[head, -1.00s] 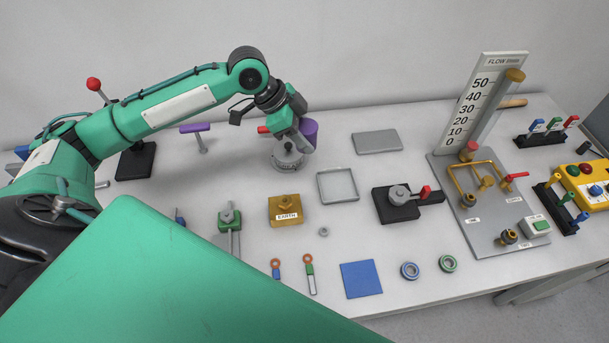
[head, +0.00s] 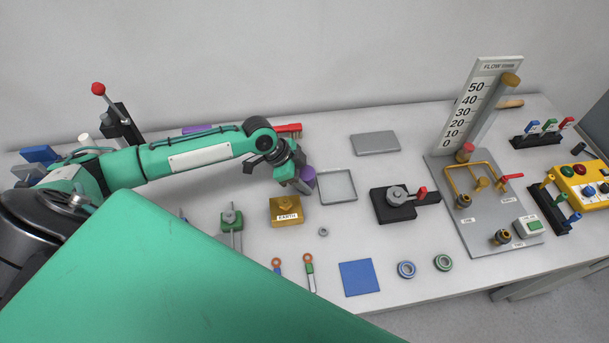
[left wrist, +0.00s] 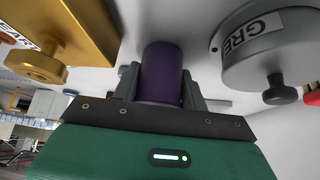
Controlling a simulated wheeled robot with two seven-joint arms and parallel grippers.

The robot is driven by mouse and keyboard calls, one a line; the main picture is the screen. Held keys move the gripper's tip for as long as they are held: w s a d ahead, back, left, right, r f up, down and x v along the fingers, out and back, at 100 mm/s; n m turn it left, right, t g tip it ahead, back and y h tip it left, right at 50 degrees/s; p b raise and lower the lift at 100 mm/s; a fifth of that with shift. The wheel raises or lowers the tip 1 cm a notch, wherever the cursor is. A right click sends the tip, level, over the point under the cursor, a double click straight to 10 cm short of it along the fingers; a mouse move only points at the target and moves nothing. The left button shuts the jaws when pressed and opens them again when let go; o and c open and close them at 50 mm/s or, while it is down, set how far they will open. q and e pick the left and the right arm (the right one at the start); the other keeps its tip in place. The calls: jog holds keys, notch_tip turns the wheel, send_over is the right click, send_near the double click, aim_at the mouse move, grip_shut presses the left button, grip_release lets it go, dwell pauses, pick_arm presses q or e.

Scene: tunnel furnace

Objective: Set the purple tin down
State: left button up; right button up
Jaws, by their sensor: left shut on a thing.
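My right gripper is not in view.
A gold block marked EARTH (head: 286,211) is close in front of the gripper. A grey round body with a knob (left wrist: 240,62) is close on the other side in the left wrist view.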

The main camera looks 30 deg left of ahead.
pick_arm(q)
jog(key=shift+f, duration=0.1)
jog(key=o, duration=0.8)
jog(key=shift+c, duration=0.2)
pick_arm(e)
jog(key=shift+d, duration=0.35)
pick_arm(q)
jog(key=b+v, duration=0.3)
jog(key=v, duration=0.9)
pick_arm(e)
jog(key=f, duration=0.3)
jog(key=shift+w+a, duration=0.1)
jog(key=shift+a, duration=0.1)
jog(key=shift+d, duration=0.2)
